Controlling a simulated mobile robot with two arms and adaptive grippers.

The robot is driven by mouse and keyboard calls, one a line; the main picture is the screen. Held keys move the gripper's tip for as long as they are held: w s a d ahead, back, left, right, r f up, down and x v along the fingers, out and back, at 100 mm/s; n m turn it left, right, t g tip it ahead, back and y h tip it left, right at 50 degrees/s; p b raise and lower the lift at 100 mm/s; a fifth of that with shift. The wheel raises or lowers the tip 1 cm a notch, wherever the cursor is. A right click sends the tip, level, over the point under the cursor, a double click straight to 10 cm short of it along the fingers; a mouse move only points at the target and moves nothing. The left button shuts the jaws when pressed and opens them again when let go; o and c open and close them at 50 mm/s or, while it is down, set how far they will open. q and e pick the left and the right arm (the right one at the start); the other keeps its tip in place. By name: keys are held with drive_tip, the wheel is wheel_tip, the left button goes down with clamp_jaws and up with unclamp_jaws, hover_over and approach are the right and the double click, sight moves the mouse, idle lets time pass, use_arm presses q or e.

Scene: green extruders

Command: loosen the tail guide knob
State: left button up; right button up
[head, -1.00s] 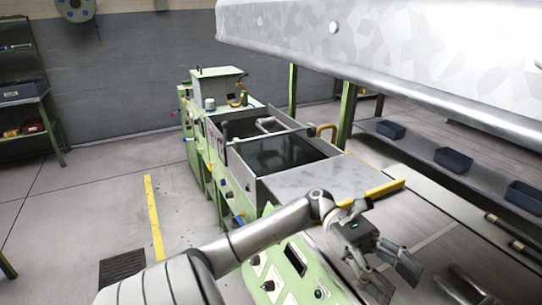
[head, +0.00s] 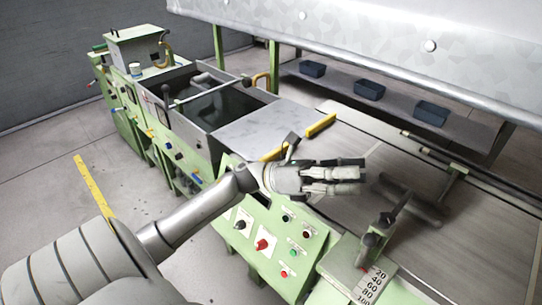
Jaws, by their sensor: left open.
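My left arm comes in from the lower left, and my left gripper (head: 360,174) is above the conveyor bed, pointing right. Its fingers are apart and nothing shows between them. Right of and below it, a green bracket (head: 374,243) with a dark lever stands beside a number scale (head: 366,284). A small red part shows low on this bracket. Farther right, a green guide post (head: 453,182) stands by the rail. I cannot tell which of these parts carries the tail guide knob. The gripper touches neither. My right gripper is not in view.
A green control panel (head: 262,228) with several knobs and buttons lies below my forearm. A grey metal hood (head: 380,40) hangs across the top right. Several blue bins (head: 369,90) sit on a shelf behind. Yellow bars (head: 320,125) edge the grey plate.

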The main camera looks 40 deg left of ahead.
use_arm(q)
drive_tip(key=w+a+f+n+t+y, duration=0.25)
drive_tip(key=n+t+y, duration=0.45)
drive_tip(key=n, duration=0.6)
drive_tip(key=w+a+f+n+t+y, duration=0.2)
drive_tip(key=a+f+n+t+y, duration=0.15)
drive_tip(key=n+y, duration=0.75)
wheel_tip(320, 180, down, 9)
drive_tip(key=s+a+n+g+y, duration=0.1)
drive_tip(key=s+n+g+y, duration=0.15)
drive_tip(key=n, duration=0.65)
drive_tip(key=s+d+f+n+g, duration=0.2)
drive_tip(key=s+f+n+g, duration=0.2)
drive_tip(key=s+f, duration=0.5)
drive_tip(key=s+d+f+n+g+b, duration=0.1)
drive_tip(key=s+f+n+g, duration=0.3)
drive_tip(key=s+f+g, duration=0.4)
wheel_tip(320, 180, down, 4)
drive_tip(key=shift+s+d+f, duration=0.1)
drive_tip(key=shift+s+d, duration=0.45)
drive_tip(key=shift+d, duration=0.25)
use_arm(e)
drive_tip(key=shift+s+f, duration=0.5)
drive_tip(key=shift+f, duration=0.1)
